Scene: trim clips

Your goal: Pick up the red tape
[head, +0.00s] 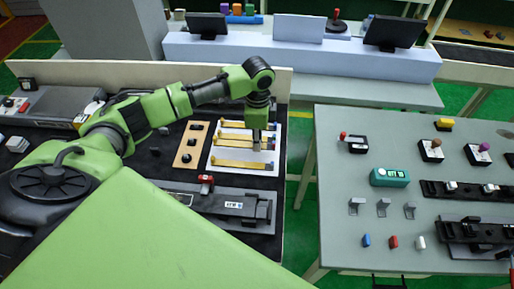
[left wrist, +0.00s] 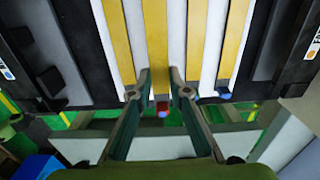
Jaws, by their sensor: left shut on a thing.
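Several yellow strips lie side by side on a white tray (head: 214,157). In the left wrist view, the strip with a red end (left wrist: 155,40) runs up between my left fingers; its red tip (left wrist: 162,114) shows just below them. My left gripper (left wrist: 160,80) is shut on this strip near its red end. In the head view my left gripper (head: 257,146) points down over the right side of the tray and partly hides the strip ends.
A wooden board with black clips (head: 190,146) lies left of the tray. A dark fixture with a red knob (head: 230,203) lies in front of it. A grey table (head: 340,205) with several small parts stands right, across a green floor gap.

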